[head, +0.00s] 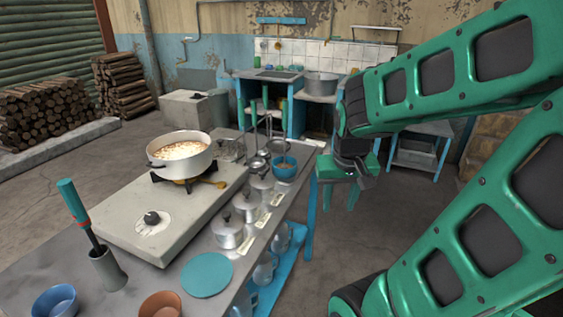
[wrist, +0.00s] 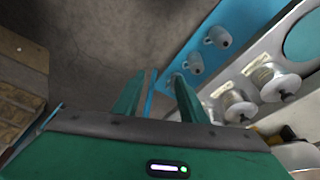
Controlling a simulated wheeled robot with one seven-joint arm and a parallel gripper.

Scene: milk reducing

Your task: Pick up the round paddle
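A tool with a teal handle and a red band (head: 76,213) stands tilted in a grey metal cup (head: 106,268) at the front left of the table. Its lower end is hidden in the cup, so I cannot tell whether it is the round paddle. A flat teal disc (head: 207,275) lies at the table's front edge; part of it shows in the wrist view (wrist: 303,40). No handle shows on it. My gripper (head: 340,192) hangs beyond the table's right side, well away from both. In the wrist view, my gripper (wrist: 158,85) is open with nothing between its fingers.
A white pot (head: 181,154) of milky liquid stands on a burner on the pale stove block (head: 168,215). Several lidded metal pots (head: 229,232) line the table's right side near a blue bowl (head: 285,167). Bowls (head: 55,302) stand at front left.

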